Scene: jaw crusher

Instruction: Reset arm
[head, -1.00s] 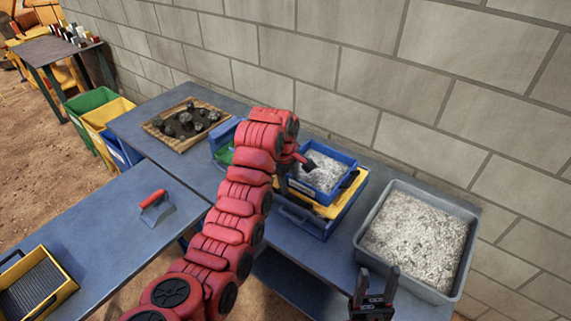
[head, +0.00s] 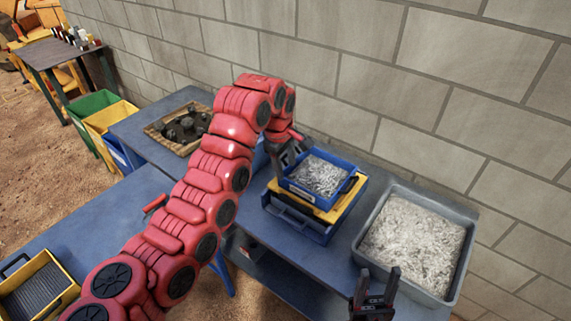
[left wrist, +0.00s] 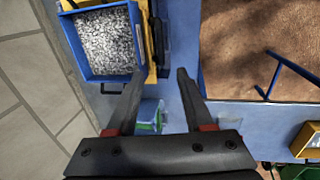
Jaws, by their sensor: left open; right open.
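My left gripper (head: 290,152) is at the end of the red arm, beside the upper left of a blue tray (head: 347,187) of grey crushed material. In the left wrist view the gripper's two dark fingers (left wrist: 160,80) are spread, with nothing between them. The blue tray (left wrist: 86,72) shows there at the upper left, close to the left finger. My right gripper (head: 374,294) is at the bottom of the head view, its two dark prongs apart and empty, in front of a large grey bin (head: 366,240).
The blue tray rests on a yellow and blue unit (head: 310,226) on the blue table. A wooden tray (head: 158,141) with dark rocks is behind my left arm. A yellow-rimmed tray (head: 62,300) is at lower left. A block wall (head: 430,100) stands behind the table.

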